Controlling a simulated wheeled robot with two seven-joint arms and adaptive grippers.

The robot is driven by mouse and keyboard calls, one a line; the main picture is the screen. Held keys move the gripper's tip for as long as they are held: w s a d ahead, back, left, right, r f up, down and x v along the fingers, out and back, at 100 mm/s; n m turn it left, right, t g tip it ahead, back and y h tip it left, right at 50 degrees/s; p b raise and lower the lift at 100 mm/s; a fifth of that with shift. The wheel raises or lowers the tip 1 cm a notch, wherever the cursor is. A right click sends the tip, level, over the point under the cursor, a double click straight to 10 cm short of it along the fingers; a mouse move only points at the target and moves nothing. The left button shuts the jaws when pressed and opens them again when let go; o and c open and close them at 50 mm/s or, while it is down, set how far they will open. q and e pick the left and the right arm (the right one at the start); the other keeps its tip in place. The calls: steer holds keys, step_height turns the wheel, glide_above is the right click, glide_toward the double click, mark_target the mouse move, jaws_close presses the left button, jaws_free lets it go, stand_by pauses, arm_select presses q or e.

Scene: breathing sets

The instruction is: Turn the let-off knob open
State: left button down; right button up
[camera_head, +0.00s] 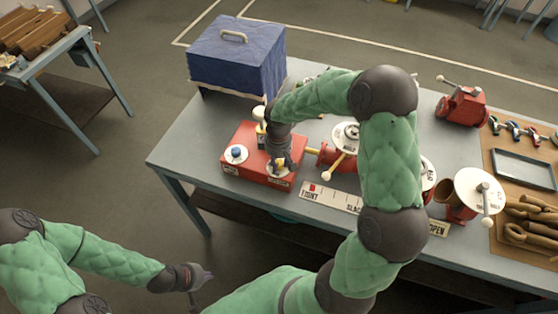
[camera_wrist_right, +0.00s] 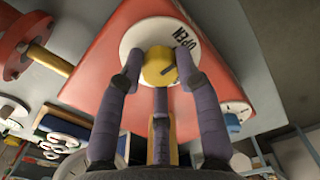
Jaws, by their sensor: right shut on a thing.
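A red box (camera_head: 243,150) stands on the bench, with round white dials on its top. My right gripper (camera_head: 281,166) reaches down over its front right dial. In the right wrist view, my right gripper (camera_wrist_right: 158,80) has its fingers closed around a yellow knob (camera_wrist_right: 158,66). The knob sits on a white dial (camera_wrist_right: 131,40) lettered OPEN. The knob has a dark line on it, pointing toward the lower right in that view. A blue knob (camera_head: 236,152) stands on the box's left dial. My left gripper (camera_head: 198,284) is empty in front of the bench, its fingers apart.
A blue covered case (camera_head: 236,60) stands behind the red box. A red wheel-like part (camera_wrist_right: 28,50) on a brass rod adjoins the box. A TIGHT–SLACK strip (camera_head: 332,197) lies in front. A red vise-like device (camera_head: 462,105) and a tray (camera_head: 524,168) are at right.

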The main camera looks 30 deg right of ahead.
mark_target(278, 162)
steer(key=shift+w+r, duration=0.25)
steer(key=shift+w, duration=0.1)
steer(key=o, duration=1)
steer(key=shift+o, duration=0.7)
steer(key=shift+a+f, duration=0.1)
steer(key=shift+f, duration=0.05)
steer(key=shift+s, duration=0.1)
step_height(278, 162, up, 12)
steer(key=shift+f, duration=0.1)
